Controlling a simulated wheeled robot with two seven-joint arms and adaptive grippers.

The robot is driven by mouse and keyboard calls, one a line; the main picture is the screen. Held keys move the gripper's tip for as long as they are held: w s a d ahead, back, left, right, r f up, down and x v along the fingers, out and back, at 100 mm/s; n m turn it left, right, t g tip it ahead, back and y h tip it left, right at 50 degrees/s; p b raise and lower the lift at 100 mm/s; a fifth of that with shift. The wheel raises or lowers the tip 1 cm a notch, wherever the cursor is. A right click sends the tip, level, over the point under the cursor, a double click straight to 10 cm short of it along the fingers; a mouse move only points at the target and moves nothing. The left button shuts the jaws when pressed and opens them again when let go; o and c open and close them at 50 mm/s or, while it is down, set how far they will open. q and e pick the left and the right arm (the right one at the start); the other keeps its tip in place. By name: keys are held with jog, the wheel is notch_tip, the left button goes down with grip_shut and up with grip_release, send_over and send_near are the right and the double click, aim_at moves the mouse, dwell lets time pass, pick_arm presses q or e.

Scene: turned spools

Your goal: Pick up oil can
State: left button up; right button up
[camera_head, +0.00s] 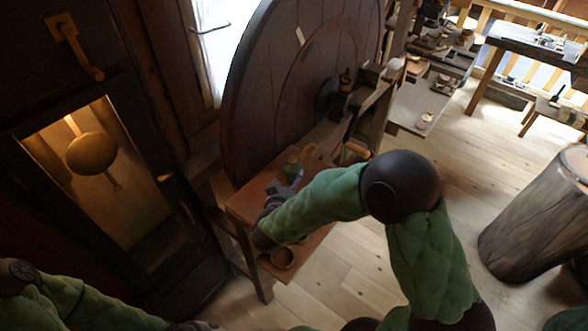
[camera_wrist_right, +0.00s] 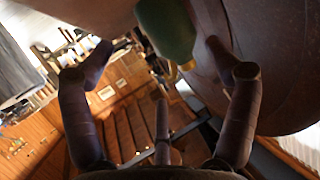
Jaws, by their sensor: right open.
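The oil can (camera_head: 292,168) is a small green can with a brassy part, standing on a small wooden table (camera_head: 250,205) beside the big wheel. In the right wrist view, a green body (camera_wrist_right: 167,28), which looks like the can, shows at the top between the spread fingers; its upper part is cut off by the frame. My right gripper (camera_head: 290,184) is open and right at the can, which it partly hides. Its two fingers (camera_wrist_right: 160,62) are well apart, with no clear contact visible. My left arm lies at the lower left; its hand is barely visible at the bottom edge.
A large dark wooden wheel (camera_head: 275,85) rises close behind the table. A clock case with a brass pendulum (camera_head: 91,153) stands left. A log stump (camera_head: 535,215) stands right on open plank floor.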

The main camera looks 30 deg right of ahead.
aim_at(295, 174)
jog(key=x, duration=0.4)
jog(key=b+x, duration=0.1)
jog(key=x, duration=0.2)
jog(key=shift+w+d+r, duration=0.1)
jog(key=shift+w+r, duration=0.15)
jog(key=shift+r, duration=0.05)
jog(key=c, duration=1)
